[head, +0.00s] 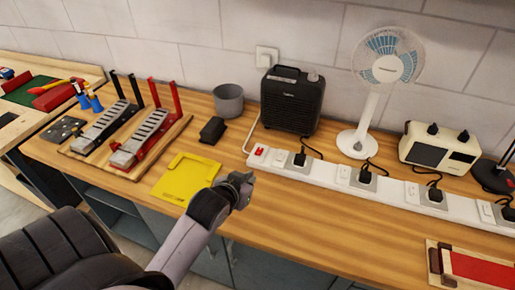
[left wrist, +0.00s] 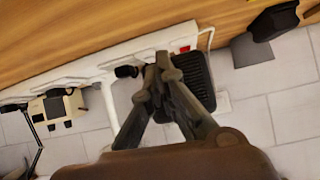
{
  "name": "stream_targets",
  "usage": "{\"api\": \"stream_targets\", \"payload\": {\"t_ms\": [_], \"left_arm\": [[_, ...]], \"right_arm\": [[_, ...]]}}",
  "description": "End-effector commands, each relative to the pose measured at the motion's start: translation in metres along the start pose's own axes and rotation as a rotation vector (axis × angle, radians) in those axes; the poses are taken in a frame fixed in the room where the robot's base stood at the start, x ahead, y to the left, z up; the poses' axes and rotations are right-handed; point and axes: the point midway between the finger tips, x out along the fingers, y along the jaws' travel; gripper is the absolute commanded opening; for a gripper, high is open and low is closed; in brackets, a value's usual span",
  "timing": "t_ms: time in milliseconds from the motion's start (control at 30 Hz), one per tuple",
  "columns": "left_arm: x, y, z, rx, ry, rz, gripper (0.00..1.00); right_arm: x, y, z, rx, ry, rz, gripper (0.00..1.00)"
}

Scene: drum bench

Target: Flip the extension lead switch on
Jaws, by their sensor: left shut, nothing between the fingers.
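The white extension lead (head: 325,180) runs along the bench in the head view, with several black plugs in its sockets. Its red switch (head: 260,151) is at its left end; I cannot tell which way the rocker is tilted. My left gripper (head: 245,179) is shut and empty, in front of and a little left of that end, apart from the switch in the head view. In the left wrist view the shut fingertips (left wrist: 163,60) point toward the lead (left wrist: 148,46), close beside the red switch (left wrist: 185,48) in the picture. My right gripper is not in view.
A black heater (head: 292,102) stands behind the switch end, with a white fan (head: 357,143) to its right. A cream appliance (head: 440,149) stands farther right. A yellow tray (head: 186,179) lies left of my gripper.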

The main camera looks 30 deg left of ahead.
Motion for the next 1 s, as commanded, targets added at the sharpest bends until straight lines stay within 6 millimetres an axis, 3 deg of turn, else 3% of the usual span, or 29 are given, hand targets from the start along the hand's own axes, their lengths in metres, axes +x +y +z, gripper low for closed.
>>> {"api": "stream_targets", "payload": {"t_ms": [33, 100, 233, 733, 1000], "left_arm": [[0.007, -0.01, -0.021, -0.023, 0.065, -0.016, 0.0], [0.012, -0.021, -0.044, -0.05, 0.136, -0.03, 0.0], [0.015, -0.032, -0.067, -0.077, 0.214, -0.042, 0.0], [0.02, -0.034, -0.074, -0.083, 0.231, -0.045, 0.0], [0.058, -0.036, -0.084, -0.082, 0.23, -0.044, 0.0]], "right_arm": [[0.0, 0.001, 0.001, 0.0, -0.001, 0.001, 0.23], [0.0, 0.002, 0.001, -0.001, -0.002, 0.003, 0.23], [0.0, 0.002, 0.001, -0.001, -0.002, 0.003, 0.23], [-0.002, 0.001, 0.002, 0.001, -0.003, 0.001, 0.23], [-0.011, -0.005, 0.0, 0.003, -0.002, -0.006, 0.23]]}}
